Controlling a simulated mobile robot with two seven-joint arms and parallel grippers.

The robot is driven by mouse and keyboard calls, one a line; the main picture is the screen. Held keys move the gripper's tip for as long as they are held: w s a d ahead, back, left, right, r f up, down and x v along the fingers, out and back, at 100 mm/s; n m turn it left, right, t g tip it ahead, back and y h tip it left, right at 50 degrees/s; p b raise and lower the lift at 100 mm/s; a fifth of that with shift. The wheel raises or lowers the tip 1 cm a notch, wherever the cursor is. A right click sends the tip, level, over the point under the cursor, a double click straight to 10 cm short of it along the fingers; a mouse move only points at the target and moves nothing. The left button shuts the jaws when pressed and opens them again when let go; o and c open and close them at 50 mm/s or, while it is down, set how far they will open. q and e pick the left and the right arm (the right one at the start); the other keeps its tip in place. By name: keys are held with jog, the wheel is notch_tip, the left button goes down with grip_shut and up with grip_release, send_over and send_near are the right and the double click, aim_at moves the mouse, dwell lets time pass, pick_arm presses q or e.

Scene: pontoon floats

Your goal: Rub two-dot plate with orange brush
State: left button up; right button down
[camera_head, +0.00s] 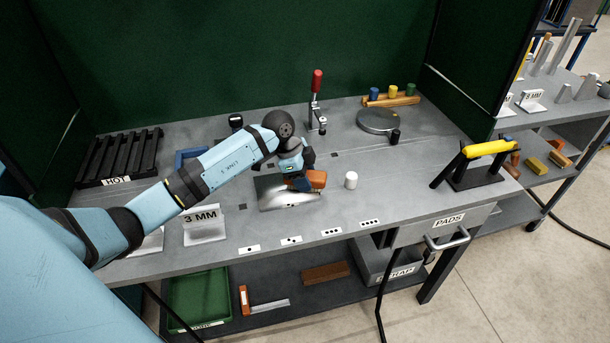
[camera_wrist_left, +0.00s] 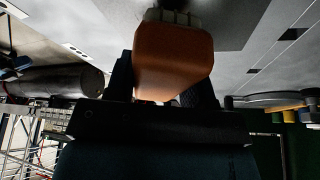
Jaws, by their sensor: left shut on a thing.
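The orange brush (camera_head: 318,178) is held in my left gripper (camera_head: 300,178), low over a shiny metal plate (camera_head: 292,201). The plate lies flat on the workbench, behind the two-dot label (camera_head: 291,240). In the left wrist view the orange brush body (camera_wrist_left: 172,62) sits between my fingers, with its dark bristle end toward the grey plate surface (camera_wrist_left: 235,18). I cannot tell whether the bristles touch the plate. My left wrist hides the plate's far part. My right gripper is not in view.
A red-handled clamp (camera_head: 316,100) stands behind. A 3 MM sign (camera_head: 203,223) is at left, a black HOT rack (camera_head: 120,157) further back. A yellow-topped stand (camera_head: 488,148) is at right. The bench right of the cylinder is mostly clear.

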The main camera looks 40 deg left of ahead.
pick_arm(q)
jog(key=shift+f, duration=0.4)
jog(key=shift+s, duration=0.1)
